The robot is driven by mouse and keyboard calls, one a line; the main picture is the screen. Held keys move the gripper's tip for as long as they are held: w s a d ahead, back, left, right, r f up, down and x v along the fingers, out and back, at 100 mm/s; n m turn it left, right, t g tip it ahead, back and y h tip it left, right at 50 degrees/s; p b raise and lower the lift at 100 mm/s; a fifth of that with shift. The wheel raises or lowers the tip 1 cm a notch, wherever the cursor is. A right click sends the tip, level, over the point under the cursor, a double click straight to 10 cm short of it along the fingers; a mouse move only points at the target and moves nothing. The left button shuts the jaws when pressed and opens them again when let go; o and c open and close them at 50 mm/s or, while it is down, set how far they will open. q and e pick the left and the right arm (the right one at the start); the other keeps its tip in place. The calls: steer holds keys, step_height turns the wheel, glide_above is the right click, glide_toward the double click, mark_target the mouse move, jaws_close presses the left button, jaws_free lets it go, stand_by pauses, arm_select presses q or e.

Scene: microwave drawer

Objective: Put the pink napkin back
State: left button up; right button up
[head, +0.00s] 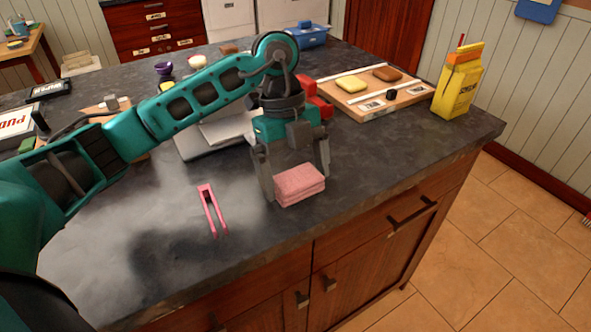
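The pink napkin (300,187) is a thick folded stack near the front edge of the dark countertop (350,170). My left gripper (297,185) points down at it, with its fingers wide apart, one at each side of the napkin. The fingers look close to its sides, but I cannot tell whether they press on it. I also cannot tell whether the napkin rests on the counter or is just above it. My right gripper is not in view.
Pink tongs (212,212) lie left of the napkin. A wooden tray (375,92) with sponges and a yellow bag (459,85) stand at the back right. A silver laptop-like object (213,138) is partly hidden behind my arm. The front left counter is clear.

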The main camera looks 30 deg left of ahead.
arm_select(q)
steer(key=p+v, duration=0.1)
steer(key=v, duration=1.1)
steer(key=shift+r+p, duration=0.25)
steer(key=shift+p, duration=0.05)
